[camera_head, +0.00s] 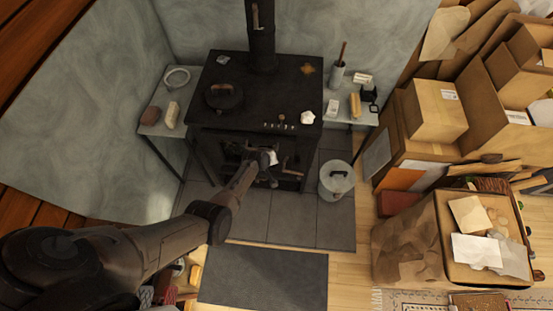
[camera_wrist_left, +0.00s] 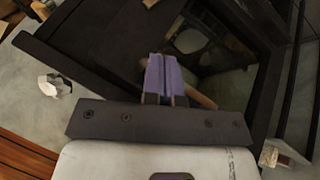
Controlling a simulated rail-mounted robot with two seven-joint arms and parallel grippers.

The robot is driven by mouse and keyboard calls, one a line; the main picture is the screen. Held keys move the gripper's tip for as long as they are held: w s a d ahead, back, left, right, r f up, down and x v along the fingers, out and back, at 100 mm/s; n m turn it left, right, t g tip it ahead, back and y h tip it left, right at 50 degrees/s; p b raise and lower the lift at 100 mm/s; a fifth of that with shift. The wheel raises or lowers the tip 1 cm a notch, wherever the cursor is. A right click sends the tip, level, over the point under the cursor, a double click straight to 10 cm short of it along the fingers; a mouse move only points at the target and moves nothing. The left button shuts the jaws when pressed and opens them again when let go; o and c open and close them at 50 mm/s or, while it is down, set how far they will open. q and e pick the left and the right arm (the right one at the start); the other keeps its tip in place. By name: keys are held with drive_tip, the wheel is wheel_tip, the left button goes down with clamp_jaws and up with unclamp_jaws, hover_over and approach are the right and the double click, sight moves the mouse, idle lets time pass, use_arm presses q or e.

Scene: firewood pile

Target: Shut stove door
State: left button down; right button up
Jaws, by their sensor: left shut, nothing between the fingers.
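The black stove (camera_head: 265,92) stands against the grey wall in the head view, with its dark front below the top plate. My left gripper (camera_head: 268,160) is in front of that front face, at the end of my arm. In the left wrist view its purple fingers (camera_wrist_left: 167,78) are together with nothing between them. A dark-framed glass pane (camera_wrist_left: 215,65), apparently the stove door, lies just beyond the fingers. A light brown bar (camera_wrist_left: 204,100), perhaps a handle, shows beside the fingers; I cannot tell if they touch. How far the door stands open is unclear. My right gripper is not visible.
A lidded grey bucket (camera_head: 336,180) stands right of the stove. A pan (camera_head: 223,96) sits on the stove top. Side shelves flank the stove. Cardboard boxes (camera_head: 435,110) and a large paper bag (camera_head: 405,240) fill the right. A dark mat (camera_head: 263,278) lies in front.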

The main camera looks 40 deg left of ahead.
use_arm(q)
drive_tip(key=s+d+r+p, duration=0.2)
drive_tip(key=d+r, duration=0.3)
drive_tip(key=r, duration=0.3)
drive_tip(key=shift+d+r+p, duration=0.2)
drive_tip(key=shift+d+p, duration=0.15)
drive_tip(key=shift+p, duration=0.25)
drive_tip(key=shift+s, duration=0.1)
